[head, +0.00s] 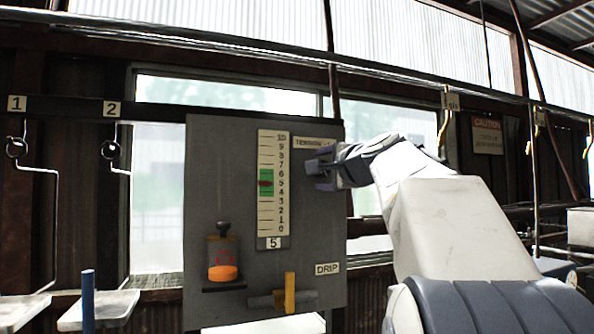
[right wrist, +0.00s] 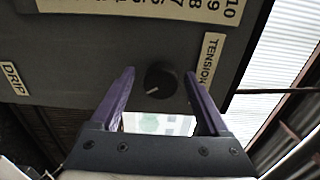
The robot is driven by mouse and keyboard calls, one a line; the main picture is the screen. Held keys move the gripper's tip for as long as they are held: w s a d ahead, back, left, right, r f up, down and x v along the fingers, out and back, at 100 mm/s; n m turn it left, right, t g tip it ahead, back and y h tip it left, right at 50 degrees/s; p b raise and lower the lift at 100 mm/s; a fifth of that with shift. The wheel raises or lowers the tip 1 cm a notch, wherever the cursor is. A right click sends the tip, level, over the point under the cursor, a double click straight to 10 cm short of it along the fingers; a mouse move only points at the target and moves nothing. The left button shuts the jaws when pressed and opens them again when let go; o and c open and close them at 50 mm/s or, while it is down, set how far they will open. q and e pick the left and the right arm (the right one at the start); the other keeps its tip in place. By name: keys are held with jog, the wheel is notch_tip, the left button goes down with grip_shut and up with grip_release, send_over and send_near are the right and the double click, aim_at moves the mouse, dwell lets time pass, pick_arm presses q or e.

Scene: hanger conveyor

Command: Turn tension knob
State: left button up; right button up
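The tension knob (right wrist: 160,77) is black and round with a white mark, on the grey panel (head: 225,150) near the TENSION label (right wrist: 209,60). In the right wrist view it shows between the two purple fingertips of my right gripper (right wrist: 162,80). The fingers are spread apart with a gap on each side of the knob; contact is not visible. In the head view my right gripper (head: 318,170) is at the panel's upper right and hides the knob. The tension scale (head: 272,215) runs 0 to 10, with a green band and a red marker near 5. My left gripper is not in view.
Lower on the panel are an orange-filled cup (head: 223,258), a yellow lever (head: 289,293) and a DRIP label (head: 327,268). Hooks labelled 1 and 2 hang at left above pale trays (head: 105,308). A rail (head: 230,45) crosses overhead.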

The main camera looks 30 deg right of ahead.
jog(key=b+v, duration=0.4)
jog(key=v, duration=0.6)
jog(key=shift+s+b, duration=0.2)
jog(key=shift+b, duration=0.15)
jog(key=shift+a, duration=0.2)
